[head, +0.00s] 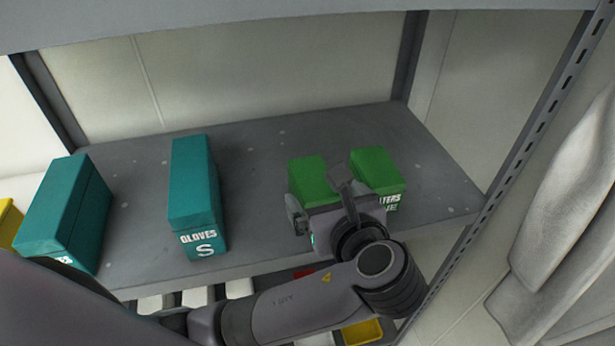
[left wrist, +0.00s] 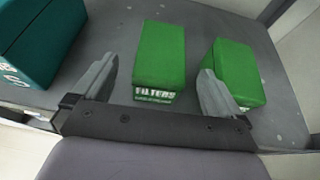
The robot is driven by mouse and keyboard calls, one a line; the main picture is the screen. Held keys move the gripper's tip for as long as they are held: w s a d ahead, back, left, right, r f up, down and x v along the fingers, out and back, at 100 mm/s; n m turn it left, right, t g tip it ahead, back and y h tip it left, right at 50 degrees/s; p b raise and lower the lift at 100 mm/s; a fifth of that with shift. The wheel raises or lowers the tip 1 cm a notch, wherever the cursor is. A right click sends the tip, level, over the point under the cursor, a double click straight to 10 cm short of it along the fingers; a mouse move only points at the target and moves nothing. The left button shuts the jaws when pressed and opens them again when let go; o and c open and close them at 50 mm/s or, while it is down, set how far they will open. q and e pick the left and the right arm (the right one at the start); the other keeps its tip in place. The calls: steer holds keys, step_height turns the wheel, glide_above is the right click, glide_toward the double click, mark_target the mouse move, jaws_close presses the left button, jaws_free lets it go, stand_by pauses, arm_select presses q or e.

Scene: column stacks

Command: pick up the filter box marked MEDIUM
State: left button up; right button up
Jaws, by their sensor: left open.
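Two green filter boxes stand on the grey shelf (head: 262,165), at its right part. The left green box (head: 309,176) is partly hidden by my left gripper in the head view. In the left wrist view this box (left wrist: 160,58) shows FILTERS on its front; the line below is too small to read. The right green box (head: 378,168) has a partly covered label ending in TERS, with an unclear second line. It also shows in the left wrist view (left wrist: 237,72), behind the right finger. My left gripper (head: 322,198) is open and empty, its fingers spread either side of the left green box's front.
A teal GLOVES box (head: 194,185) marked S stands left of the green boxes, and another teal box (head: 62,210) stands farther left. Shelf uprights (head: 520,150) bound the right side. Bare shelf lies between the teal and green boxes. White and yellow bins show below.

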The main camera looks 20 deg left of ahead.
mark_target(315, 180)
arm_select(q)
steer(key=x, duration=0.7)
steer(key=shift+w+a+r, duration=0.15)
steer(key=shift+w+r, duration=0.1)
steer(key=shift+r, duration=0.05)
steer(key=c, duration=1.1)
